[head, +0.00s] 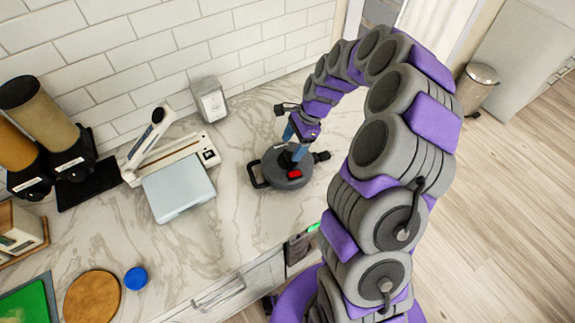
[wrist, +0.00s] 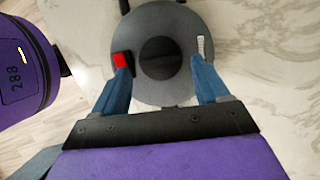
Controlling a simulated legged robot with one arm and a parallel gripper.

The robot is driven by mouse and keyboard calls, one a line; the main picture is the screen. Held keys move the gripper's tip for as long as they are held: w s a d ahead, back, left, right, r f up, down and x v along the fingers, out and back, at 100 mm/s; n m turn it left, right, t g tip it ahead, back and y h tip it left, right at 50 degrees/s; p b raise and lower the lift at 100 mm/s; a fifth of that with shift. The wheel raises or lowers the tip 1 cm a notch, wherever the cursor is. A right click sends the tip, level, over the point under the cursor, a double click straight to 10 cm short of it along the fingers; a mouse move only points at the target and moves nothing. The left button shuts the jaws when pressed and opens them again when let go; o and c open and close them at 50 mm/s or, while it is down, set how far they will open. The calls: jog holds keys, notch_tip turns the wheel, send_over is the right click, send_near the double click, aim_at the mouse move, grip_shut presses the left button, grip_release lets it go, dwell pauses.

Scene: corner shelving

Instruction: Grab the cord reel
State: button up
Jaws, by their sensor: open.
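The cord reel (head: 284,172) is a round dark grey disc with a black handle on its left side and a red patch near its front. It lies on the marble counter in the head view. My gripper (head: 299,150) points down right over it. In the wrist view the cord reel (wrist: 160,89) fills the upper middle, with a black round hub at its centre. My gripper (wrist: 160,65) is open, its two blue fingers on either side of the hub. The left fingertip overlaps the red patch and the right one is by a white mark. Whether the fingers touch the reel is unclear.
A white slicer-like device (head: 172,150) with a pale blue plate stands left of the reel, and a small grey box (head: 209,99) is against the tiled wall. A blue lid (head: 136,279) and a round wooden board (head: 92,297) lie at front left. Counter around the reel is clear.

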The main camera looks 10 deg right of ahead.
aim_at(288, 155)
jog(key=x, duration=0.4)
jog(key=shift+d+f+b, duration=0.1)
jog(key=shift+f+b, duration=0.1)
jog(key=shift+b, duration=0.15)
jog(key=shift+r, duration=0.1)
grip_shut()
